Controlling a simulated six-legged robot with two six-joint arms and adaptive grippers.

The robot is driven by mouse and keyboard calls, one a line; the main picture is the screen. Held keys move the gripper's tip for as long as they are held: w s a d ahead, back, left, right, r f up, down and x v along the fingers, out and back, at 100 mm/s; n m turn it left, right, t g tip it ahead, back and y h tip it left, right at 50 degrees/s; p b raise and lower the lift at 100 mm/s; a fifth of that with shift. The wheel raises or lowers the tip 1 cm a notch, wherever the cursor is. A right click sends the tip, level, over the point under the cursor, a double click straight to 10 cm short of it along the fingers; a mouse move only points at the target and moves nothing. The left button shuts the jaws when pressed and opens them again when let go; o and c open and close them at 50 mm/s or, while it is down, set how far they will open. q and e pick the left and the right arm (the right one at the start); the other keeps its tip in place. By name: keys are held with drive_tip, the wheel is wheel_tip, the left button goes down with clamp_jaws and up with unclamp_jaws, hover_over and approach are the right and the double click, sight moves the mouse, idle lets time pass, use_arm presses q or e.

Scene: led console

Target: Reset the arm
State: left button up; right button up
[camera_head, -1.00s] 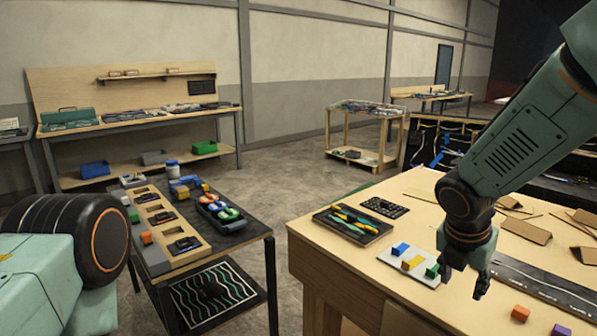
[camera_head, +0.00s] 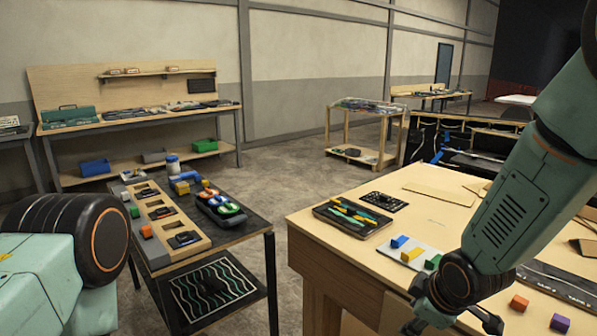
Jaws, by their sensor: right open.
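My right arm comes in from the right. Its gripper (camera_head: 452,322) is open and empty, low over the front edge of the light wooden table (camera_head: 340,272). The white plate (camera_head: 408,243) with a blue block (camera_head: 399,241), a yellow block (camera_head: 412,254) and a green block (camera_head: 433,262) lies just beyond the wrist. An orange block (camera_head: 519,303) and a purple block (camera_head: 560,323) lie to the right of the gripper. My left arm shows only as a teal link and dark joint at the left edge; its gripper is out of view.
A black tray of tools (camera_head: 350,217) and a dark perforated plate (camera_head: 384,201) lie on the table's left part. A lower dark table (camera_head: 240,232) with a wooden holder (camera_head: 170,225) stands to the left. A floor gap separates the two tables.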

drive_tip(key=s+f+m+g+b, duration=0.1)
drive_tip(key=s+f+m+b, duration=0.1)
drive_tip(key=s+f+m, duration=0.6)
drive_tip(key=s+f+m+g+b, duration=0.1)
drive_tip(key=s+f+m+b, duration=0.15)
drive_tip(key=s+f, duration=0.6)
drive_tip(key=s+f+m+g+b, duration=0.1)
drive_tip(key=s+f+g+b, duration=0.2)
drive_tip(key=s+f, duration=1.1)
drive_tip(key=shift+s+d+f+g+h+b, duration=0.45)
drive_tip(key=shift+s+b, duration=0.4)
drive_tip(key=shift+b, duration=0.35)
drive_tip(key=shift+s, duration=0.1)
